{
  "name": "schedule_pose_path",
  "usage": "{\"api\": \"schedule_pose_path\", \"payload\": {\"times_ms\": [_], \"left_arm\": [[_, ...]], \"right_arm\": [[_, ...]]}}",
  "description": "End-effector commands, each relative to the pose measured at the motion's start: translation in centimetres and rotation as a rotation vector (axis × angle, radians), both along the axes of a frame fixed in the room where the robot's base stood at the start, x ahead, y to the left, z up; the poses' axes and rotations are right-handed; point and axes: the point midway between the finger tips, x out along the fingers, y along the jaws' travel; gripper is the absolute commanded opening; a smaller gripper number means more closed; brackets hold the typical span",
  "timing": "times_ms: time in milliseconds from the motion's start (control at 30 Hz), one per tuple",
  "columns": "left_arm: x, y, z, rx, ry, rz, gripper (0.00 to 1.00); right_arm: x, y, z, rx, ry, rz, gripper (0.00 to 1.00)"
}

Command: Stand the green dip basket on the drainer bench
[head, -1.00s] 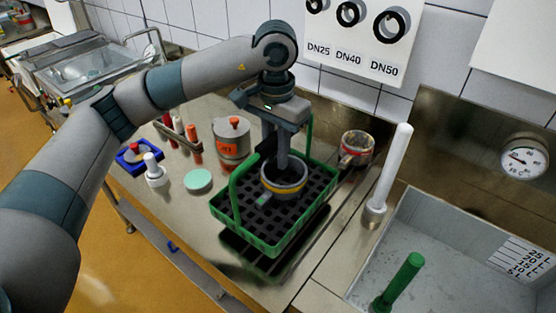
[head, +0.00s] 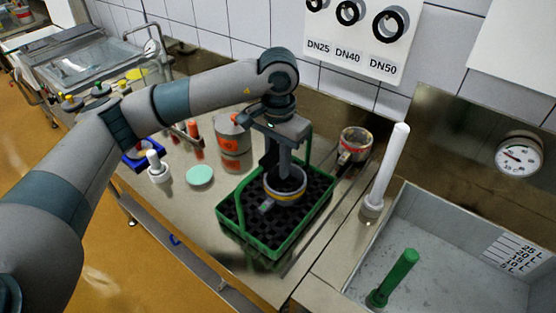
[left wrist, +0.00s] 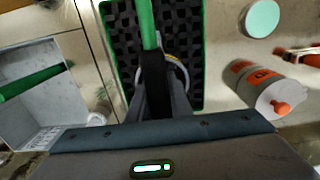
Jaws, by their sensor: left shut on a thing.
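The green dip basket (head: 270,251) has a dark grid floor and a green handle, and it is upright over the metal bench (head: 222,272). A metal cup with a yellow band (head: 286,193) is inside it. My left gripper (head: 285,166) comes down over the basket and is shut on its handle. In the left wrist view the green handle (left wrist: 146,25) runs into the dark fingers (left wrist: 153,82), which partly hide the cup. I cannot tell whether the basket's underside touches the bench. My right gripper is not in view.
A metal container with an orange label (head: 233,137), a mint disc (head: 200,175) and a white-topped fitting (head: 157,168) stand left of the basket. A red-banded mug (head: 354,146) and a white rod (head: 389,168) are right. A sink (head: 450,240) with a green-handled tool (head: 396,277) is at right.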

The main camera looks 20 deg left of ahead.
Motion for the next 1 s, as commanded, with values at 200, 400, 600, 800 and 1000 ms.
{"api": "schedule_pose_path", "payload": {"times_ms": [200,400,600,800,1000], "left_arm": [[0.05,-0.02,0.01,-0.002,-0.002,0.0,0.0],[0.0,-0.01,-0.28,-0.001,0.0,0.0,0.23],[0.0,-0.01,-0.24,-0.001,0.0,0.0,0.37],[0.0,-0.01,-0.18,-0.001,0.0,0.0,0.37],[0.06,-0.03,0.23,-0.002,-0.002,0.0,0.37]], "right_arm": [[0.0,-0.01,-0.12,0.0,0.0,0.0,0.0],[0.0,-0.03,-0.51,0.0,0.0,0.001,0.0],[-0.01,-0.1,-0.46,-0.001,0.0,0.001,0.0],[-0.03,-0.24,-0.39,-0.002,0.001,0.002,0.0],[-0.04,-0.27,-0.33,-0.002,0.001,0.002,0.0]]}}
